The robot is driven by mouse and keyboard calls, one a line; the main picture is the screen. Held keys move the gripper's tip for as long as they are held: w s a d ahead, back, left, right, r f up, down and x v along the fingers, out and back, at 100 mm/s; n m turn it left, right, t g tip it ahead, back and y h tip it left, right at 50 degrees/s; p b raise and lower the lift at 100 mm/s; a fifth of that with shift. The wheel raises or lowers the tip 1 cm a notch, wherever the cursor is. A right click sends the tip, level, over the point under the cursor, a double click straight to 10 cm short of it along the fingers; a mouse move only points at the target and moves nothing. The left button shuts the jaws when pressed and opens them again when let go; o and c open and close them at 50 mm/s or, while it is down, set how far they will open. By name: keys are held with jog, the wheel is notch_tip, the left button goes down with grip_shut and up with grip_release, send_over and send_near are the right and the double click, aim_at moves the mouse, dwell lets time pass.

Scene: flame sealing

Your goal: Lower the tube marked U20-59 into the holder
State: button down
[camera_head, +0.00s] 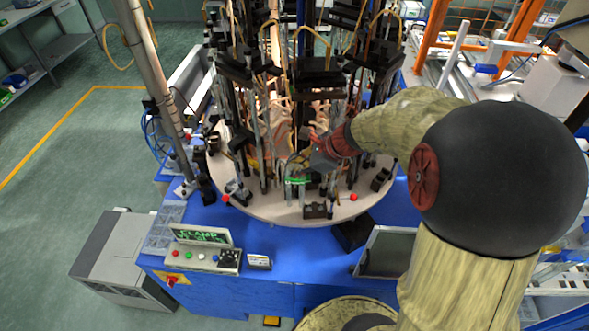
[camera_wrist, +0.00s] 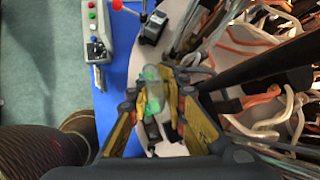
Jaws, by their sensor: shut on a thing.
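My gripper (camera_head: 298,166) reaches in over the front of the round turntable (camera_head: 262,206). In the wrist view my gripper (camera_wrist: 158,92) has its two yellowish fingers closed around a clear tube (camera_wrist: 152,73) with green at it. In the head view a small green patch (camera_head: 298,181) shows at the fingertips. No marking is legible on the tube. Dark holders stand on the turntable rim, one of them the black holder (camera_head: 318,210) just in front of the gripper. The tube's lower end is hidden, so I cannot tell whether it touches a holder.
Dark rods and clamps (camera_head: 318,75) crowd the turntable behind my gripper. A control box (camera_head: 203,257) with a lit display stands on the blue bench (camera_head: 290,262) at front left. A slanted metal pole (camera_head: 150,80) rises at left. Red balls (camera_head: 353,197) sit near the rim.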

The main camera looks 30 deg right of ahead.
jog(key=shift+r+p, duration=0.85)
jog(key=shift+r, duration=0.2)
jog(key=shift+s, duration=0.1)
